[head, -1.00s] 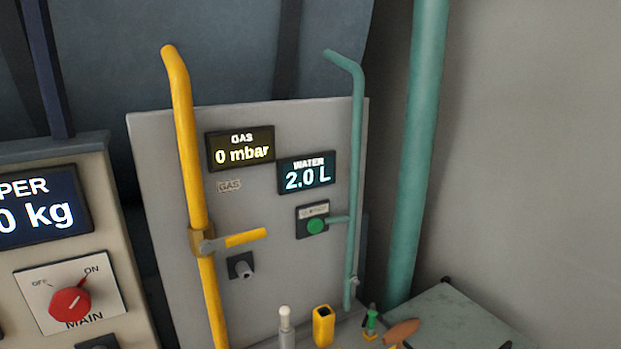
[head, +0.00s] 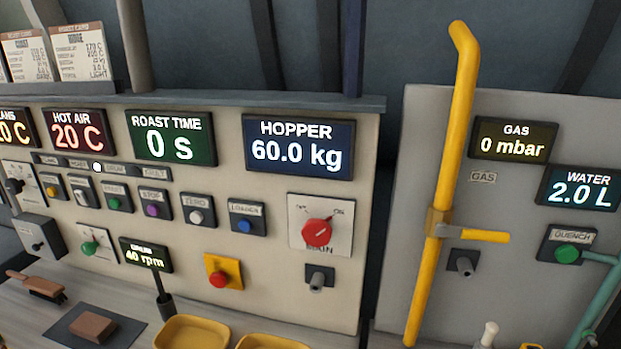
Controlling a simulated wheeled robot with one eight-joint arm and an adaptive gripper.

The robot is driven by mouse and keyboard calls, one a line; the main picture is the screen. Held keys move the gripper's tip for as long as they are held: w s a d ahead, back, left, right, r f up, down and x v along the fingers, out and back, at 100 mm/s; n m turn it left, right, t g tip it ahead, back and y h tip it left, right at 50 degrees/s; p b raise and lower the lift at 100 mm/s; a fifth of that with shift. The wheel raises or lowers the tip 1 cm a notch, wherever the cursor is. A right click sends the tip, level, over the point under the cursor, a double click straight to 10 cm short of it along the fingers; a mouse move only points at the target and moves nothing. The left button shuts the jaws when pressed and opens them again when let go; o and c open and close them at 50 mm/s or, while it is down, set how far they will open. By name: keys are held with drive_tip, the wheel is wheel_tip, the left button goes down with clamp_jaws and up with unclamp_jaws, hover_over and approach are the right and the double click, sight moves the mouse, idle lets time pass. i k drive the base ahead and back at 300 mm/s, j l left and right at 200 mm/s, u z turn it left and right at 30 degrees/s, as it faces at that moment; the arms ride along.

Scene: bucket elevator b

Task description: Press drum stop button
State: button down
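A beige control panel (head: 270,275) fills the left and middle of the head view. Its middle row holds several small buttons: a yellow button (head: 50,191), a green button (head: 113,203), a purple button (head: 152,210), a white button (head: 196,217) and a blue button (head: 244,226). The label above the purple one seems to read STOP; the other small labels are mostly too blurred to read. A 40 rpm display (head: 146,255) sits below this row. A red button (head: 218,280) on a yellow plate is to its right. My gripper is not in view.
A red main switch (head: 317,232) is under the hopper display (head: 298,147). A yellow gas pipe (head: 452,130) stands in front of the grey panel (head: 400,230) on the right. A brush (head: 40,286), a brown block (head: 93,327) and yellow trays (head: 190,332) lie on the counter below.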

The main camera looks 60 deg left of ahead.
sight(153, 210)
drive_tip(key=u, duration=3.1)
